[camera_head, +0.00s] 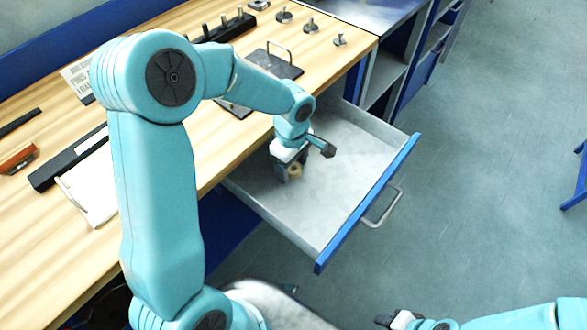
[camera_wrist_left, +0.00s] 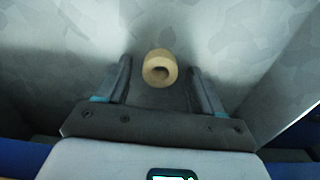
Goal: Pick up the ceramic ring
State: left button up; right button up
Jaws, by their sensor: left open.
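The ceramic ring (camera_head: 296,171) is a small tan, thick-walled ring with a round hole. It sits on the grey floor of the open drawer (camera_head: 345,190). My left gripper (camera_head: 287,172) is down inside the drawer at the ring, pointing downward. In the left wrist view the ring (camera_wrist_left: 160,54) lies between the tips of the two open fingers, with a gap on each side. My right gripper (camera_head: 390,320) shows only in part at the bottom edge, away from the drawer; its jaws are not clear.
The drawer has raised walls and a blue front with a metal handle (camera_head: 383,207). The wooden bench (camera_head: 220,140) beside it holds a dark plate with a handle (camera_head: 272,65), several metal weights and a red-brown tool (camera_head: 18,159). The drawer floor around the ring looks clear.

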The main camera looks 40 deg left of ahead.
pick_arm(q)
jog(key=c, duration=1.1)
jog(key=shift+r, duration=0.1)
